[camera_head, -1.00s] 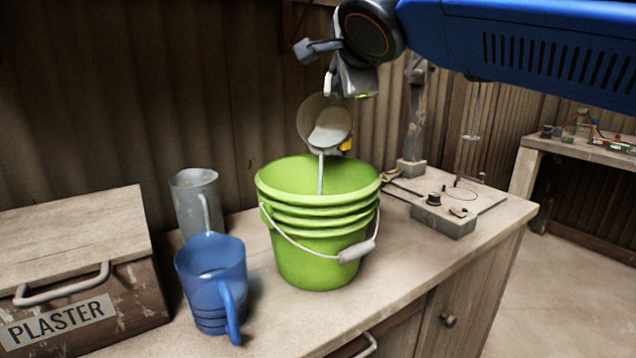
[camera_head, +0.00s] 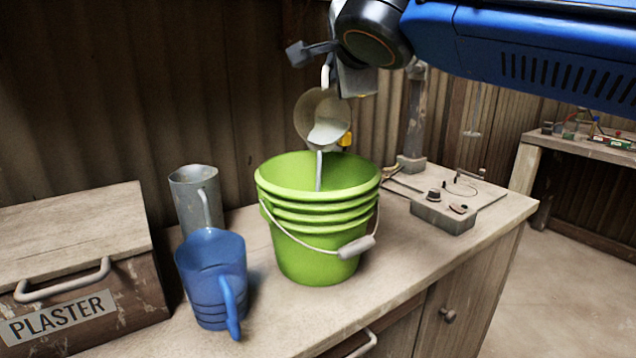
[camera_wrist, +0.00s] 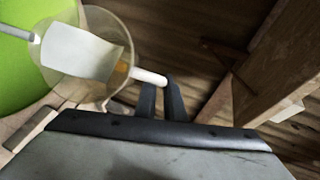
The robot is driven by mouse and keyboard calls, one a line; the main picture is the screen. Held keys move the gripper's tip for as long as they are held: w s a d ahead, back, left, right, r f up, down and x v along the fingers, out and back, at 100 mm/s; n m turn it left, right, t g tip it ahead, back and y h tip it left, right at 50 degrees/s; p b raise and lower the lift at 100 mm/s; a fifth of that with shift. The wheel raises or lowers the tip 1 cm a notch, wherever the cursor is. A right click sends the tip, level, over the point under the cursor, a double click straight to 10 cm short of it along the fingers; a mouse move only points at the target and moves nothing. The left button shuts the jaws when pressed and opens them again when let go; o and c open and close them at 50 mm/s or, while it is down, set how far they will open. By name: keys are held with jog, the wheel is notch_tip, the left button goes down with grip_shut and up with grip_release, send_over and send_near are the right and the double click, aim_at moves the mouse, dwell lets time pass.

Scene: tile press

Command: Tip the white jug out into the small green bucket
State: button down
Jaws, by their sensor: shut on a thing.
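The white jug (camera_head: 322,116) is tilted over the green bucket, its mouth facing the camera and down. White liquid lies inside it, and a thin white stream (camera_head: 319,170) runs from its lip into the bucket. The small green bucket (camera_head: 318,240) stands upright on the bench with its white handle hanging at the front; its inner bottom is hidden. My gripper (camera_wrist: 160,88) is shut on the jug's handle in the wrist view, above the bucket. In the wrist view the jug (camera_wrist: 118,50) looks translucent with white liquid in it, and the bucket (camera_wrist: 25,60) is at the left.
A blue jug (camera_head: 212,275) and a grey jug (camera_head: 194,200) stand left of the bucket on the bench (camera_head: 400,285). A plaster box (camera_head: 80,270) is at far left. A small stand with knobs (camera_head: 445,210) is at right. A wooden post (camera_wrist: 270,60) shows in the wrist view.

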jog(key=shift+s+a+r+n+t+p, duration=0.2)
jog(key=shift+s+r+t+p, duration=0.15)
jog(key=shift+s+t, duration=0.3)
jog(key=shift+s+a+r+n+t+p, duration=0.15)
jog(key=shift+s+r+n+t+p, duration=0.2)
jog(key=shift+s, duration=0.4)
jog(key=shift+s+a+r+n+t+y, duration=0.1)
jog(key=shift+s+a+n+t+y, duration=0.05)
jog(key=shift+s+t, duration=0.4)
jog(key=shift+s+a+r+n+t+y, duration=0.15)
jog(key=shift+s+t, duration=0.2)
jog(key=shift+s, duration=0.25)
jog(key=shift+w+d, duration=0.15)
jog(key=shift+w, duration=0.1)
jog(key=shift+w+d+f+m+g, duration=0.1)
jog(key=shift+w+f+m+g, duration=0.15)
jog(key=shift+w+g, duration=0.25)
jog(key=shift+w+d+f+m+g, duration=0.1)
jog(key=shift+w+f+m+g, duration=0.1)
jog(key=shift+w+g, duration=0.3)
jog(key=shift+w, duration=0.15)
